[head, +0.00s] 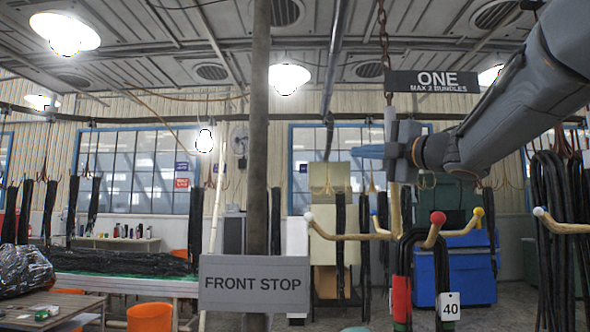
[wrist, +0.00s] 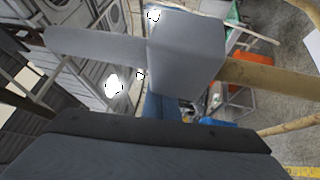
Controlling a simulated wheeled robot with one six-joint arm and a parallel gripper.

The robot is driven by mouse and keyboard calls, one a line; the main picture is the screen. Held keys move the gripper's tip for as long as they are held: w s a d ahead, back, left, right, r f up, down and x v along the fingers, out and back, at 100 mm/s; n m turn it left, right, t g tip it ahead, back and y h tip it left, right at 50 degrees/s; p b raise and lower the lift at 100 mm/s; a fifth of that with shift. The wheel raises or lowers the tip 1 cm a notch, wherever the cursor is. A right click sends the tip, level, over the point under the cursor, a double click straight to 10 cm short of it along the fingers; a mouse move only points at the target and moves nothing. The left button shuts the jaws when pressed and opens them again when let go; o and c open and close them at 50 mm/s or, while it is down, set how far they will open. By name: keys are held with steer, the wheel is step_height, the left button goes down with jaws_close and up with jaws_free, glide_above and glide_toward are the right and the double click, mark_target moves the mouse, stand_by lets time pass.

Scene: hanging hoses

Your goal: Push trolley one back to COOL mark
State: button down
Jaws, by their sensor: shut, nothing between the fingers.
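Trolley one hangs from a chain in the head view, under its dark ONE sign (head: 437,81). My gripper (head: 369,152) is shut and empty, pointing left across the post at close range; contact cannot be told. In the wrist view a grey block (wrist: 187,52) and wooden post (wrist: 265,78) lie just beyond my gripper's dark body. No readable COOL mark shows.
A FRONT STOP sign (head: 254,284) is on an upright pole left of the trolley. More dark hoses (head: 560,220) hang at the right. A green-topped table (head: 120,284) and orange bucket (head: 150,317) stand at the left. A blue cabinet (head: 465,275) stands behind.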

steer(key=s+a+p, duration=0.2)
steer(key=s, duration=0.8)
steer(key=shift+a, duration=0.4)
stand_by(0.9)
stand_by(0.5)
